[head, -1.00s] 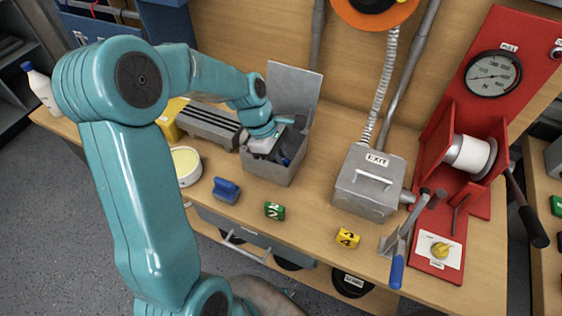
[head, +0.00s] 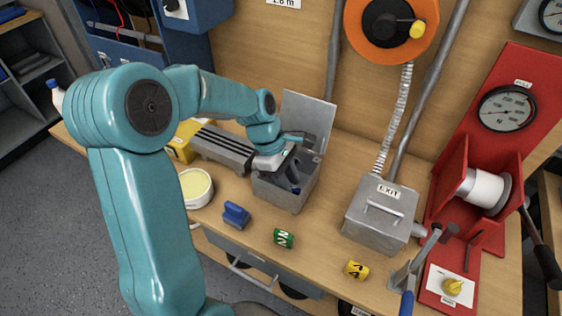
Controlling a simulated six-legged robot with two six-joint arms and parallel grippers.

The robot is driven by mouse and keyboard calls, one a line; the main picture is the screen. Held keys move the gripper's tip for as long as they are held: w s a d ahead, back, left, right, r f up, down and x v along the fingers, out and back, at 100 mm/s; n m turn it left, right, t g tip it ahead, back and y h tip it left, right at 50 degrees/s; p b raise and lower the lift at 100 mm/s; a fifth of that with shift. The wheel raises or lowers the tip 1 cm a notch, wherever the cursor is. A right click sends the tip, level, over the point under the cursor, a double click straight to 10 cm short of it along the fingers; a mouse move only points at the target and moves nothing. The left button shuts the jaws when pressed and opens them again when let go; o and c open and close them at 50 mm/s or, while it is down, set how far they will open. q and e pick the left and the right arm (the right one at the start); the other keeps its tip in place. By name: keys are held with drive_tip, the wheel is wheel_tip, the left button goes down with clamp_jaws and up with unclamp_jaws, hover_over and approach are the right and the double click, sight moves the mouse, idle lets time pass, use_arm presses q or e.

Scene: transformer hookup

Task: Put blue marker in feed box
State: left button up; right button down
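The feed box appears to be the open grey metal box (head: 283,193) on the bench, its lid (head: 309,116) raised at the back; I read no label on it. My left gripper (head: 292,178) reaches down into its opening from the left. The dark fingers are partly hidden by the wrist and box walls, so I cannot tell if they are open or shut. A small blue patch (head: 296,190) shows inside the box by the fingers, possibly the blue marker; whether it is held is unclear. My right gripper is not in view.
A blue block-like item (head: 236,215), a green marker (head: 284,238) and a yellow marker (head: 356,269) lie along the front. A closed grey box labelled EXIT (head: 380,214) stands right of the open box. A red winch stand (head: 456,222) is further right. A round tub (head: 196,188) sits left.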

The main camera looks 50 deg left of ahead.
use_arm(q)
drive_tip(key=v, duration=0.9)
drive_tip(key=shift+p, duration=0.35)
drive_tip(key=shift+s, duration=0.1)
